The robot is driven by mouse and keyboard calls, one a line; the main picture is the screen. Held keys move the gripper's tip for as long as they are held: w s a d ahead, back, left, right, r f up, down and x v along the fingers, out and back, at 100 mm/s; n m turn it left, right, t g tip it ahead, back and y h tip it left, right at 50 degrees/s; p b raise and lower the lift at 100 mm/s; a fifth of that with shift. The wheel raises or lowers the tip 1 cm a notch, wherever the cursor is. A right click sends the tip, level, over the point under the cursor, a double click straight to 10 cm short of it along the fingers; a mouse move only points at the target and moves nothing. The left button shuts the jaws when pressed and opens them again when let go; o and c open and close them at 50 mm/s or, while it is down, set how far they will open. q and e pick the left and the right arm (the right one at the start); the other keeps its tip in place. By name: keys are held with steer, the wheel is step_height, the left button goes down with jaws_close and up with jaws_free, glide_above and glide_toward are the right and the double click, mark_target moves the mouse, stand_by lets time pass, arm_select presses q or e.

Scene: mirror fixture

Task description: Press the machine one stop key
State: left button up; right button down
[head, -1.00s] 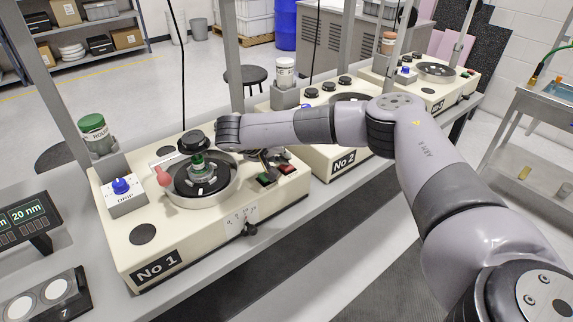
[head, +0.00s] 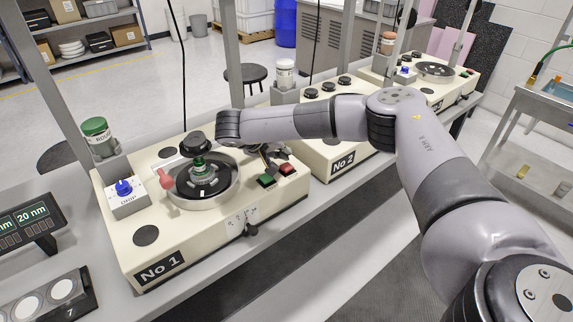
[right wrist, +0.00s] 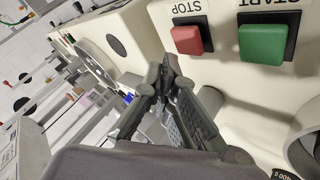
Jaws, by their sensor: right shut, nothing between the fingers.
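The machine No 1 (head: 222,217) is a cream box on the bench with a round dark turntable. Its red stop key (head: 287,169) is on the top right, beside the green start key (head: 265,181). In the right wrist view the red stop key (right wrist: 187,39), labelled STOP, and the green start key (right wrist: 262,43) appear unpressed. My right gripper (head: 272,153) is just behind the keys, partly hidden by my arm. In the right wrist view its fingertips (right wrist: 166,72) are closed together and empty, close to the stop key but not visibly touching it. My left gripper is out of view.
Machine No 2 (head: 331,152) stands close to the right, behind my right arm. Machine No 1 also carries a black knob (head: 194,144), a pink-red lever (head: 164,179) and a blue drip knob (head: 123,187). A display (head: 28,216) is at the left.

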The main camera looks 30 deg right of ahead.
mark_target(284, 165)
steer(key=shift+r+p, duration=1.65)
steer(key=shift+r, duration=0.65)
steer(key=shift+f, duration=0.1)
